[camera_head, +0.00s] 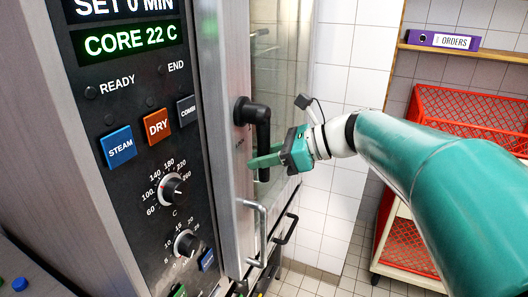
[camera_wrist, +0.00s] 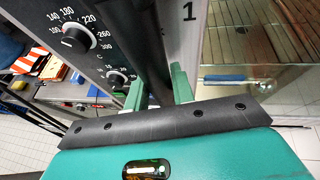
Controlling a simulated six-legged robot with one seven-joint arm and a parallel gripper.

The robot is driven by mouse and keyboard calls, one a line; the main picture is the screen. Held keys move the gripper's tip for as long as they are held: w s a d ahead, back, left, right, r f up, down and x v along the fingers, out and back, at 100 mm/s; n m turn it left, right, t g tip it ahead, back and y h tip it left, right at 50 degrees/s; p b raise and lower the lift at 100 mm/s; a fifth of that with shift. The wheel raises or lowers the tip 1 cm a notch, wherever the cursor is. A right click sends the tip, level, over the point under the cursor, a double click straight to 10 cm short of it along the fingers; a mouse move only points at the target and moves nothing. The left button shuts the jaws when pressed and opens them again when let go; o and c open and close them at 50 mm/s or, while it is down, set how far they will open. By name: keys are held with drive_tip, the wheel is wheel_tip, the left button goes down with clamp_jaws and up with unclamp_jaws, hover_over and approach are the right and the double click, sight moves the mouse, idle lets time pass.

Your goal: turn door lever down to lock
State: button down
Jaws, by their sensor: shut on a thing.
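The black door lever (camera_head: 262,128) sits on the metal edge of the oven door (camera_head: 226,70). Its grip hangs down from the pivot, close to vertical in the head view. My gripper (camera_head: 262,160) reaches in from the right, its green fingers either side of the lower part of the grip, shut on it. In the wrist view the dark lever (camera_wrist: 152,70) runs between the two green fingertips of my gripper (camera_wrist: 158,84). The fingers hide part of the lever's lower end.
The oven's control panel (camera_head: 130,120) with buttons and dials stands left of the lever. A metal handle (camera_head: 256,232) sticks out below it. A white-tiled wall is behind. A trolley with red crates (camera_head: 465,103) and a shelf with a purple binder (camera_head: 443,40) are at right.

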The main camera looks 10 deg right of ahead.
drive_tip(key=shift+s+a+r, duration=0.1)
drive_tip(key=shift+s, duration=0.05)
idle(0.4)
drive_tip(key=c, duration=1.2)
unclamp_jaws()
drive_tip(key=shift+s, duration=0.1)
drive_tip(key=v, duration=1.3)
drive_tip(key=shift+d, duration=0.4)
